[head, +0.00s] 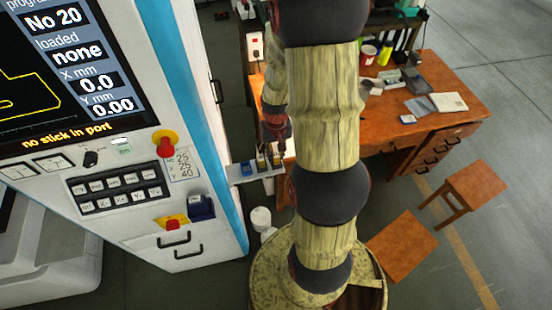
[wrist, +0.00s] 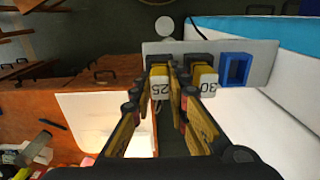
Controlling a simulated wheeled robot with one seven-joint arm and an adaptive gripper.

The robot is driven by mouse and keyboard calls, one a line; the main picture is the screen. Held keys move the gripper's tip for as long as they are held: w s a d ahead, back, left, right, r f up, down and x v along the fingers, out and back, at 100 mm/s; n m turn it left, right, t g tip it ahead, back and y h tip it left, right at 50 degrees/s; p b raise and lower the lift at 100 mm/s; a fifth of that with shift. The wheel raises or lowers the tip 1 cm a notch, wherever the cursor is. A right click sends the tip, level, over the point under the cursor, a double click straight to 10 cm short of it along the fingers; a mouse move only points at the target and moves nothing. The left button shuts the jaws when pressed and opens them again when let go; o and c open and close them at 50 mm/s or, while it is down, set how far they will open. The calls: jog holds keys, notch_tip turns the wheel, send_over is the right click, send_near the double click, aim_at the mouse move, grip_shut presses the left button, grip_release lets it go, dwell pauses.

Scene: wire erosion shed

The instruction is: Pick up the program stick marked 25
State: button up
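The program stick marked 25 (wrist: 160,84) stands on a small grey shelf (wrist: 262,58), yellow with a black top and a white label. In the wrist view the two fingertips of my gripper (wrist: 156,88) lie on either side of it, apart, and it shows between them. My gripper is open; whether a finger touches the stick I cannot tell. A like stick marked 30 (wrist: 206,80) stands right beside my right finger. In the head view my gripper (head: 277,140) is just above the shelf (head: 268,174), and the sticks are small and partly hidden.
A blue holder (wrist: 235,69) sits on the shelf past stick 30. The white machine (head: 120,215) stands left of the shelf; its screen (head: 60,75) reads "no stick in port". A wooden desk (head: 455,85) and stools stand right. A white tub (head: 261,218) is on the floor.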

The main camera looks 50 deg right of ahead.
grip_shut()
jog(key=shift+r, duration=0.1)
